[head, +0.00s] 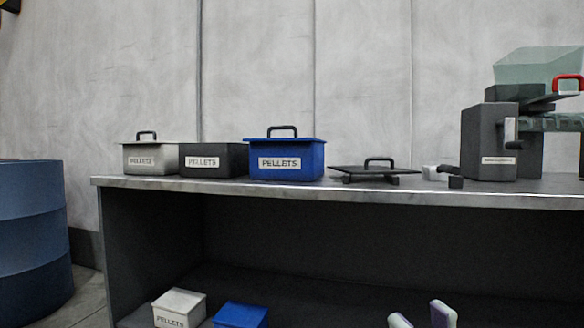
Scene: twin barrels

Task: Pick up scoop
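A small light-grey scoop-like object (432,172) with a dark handle lies on the metal-edged bench top (330,187), between a black lid and a dark machine. It is small here, so its exact shape is hard to tell. My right gripper (422,319) shows only as two pale fingertips at the bottom edge. They are apart with nothing seen between them, below and in front of the bench top. My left gripper is not in view.
Pellet boxes stand on the bench: grey (150,158), black without a lid (213,160) and blue (287,160). The black lid (375,172) lies to their right. The dark machine (490,140) stands at right. A blue barrel (32,240) is at left. More boxes (180,308) sit below.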

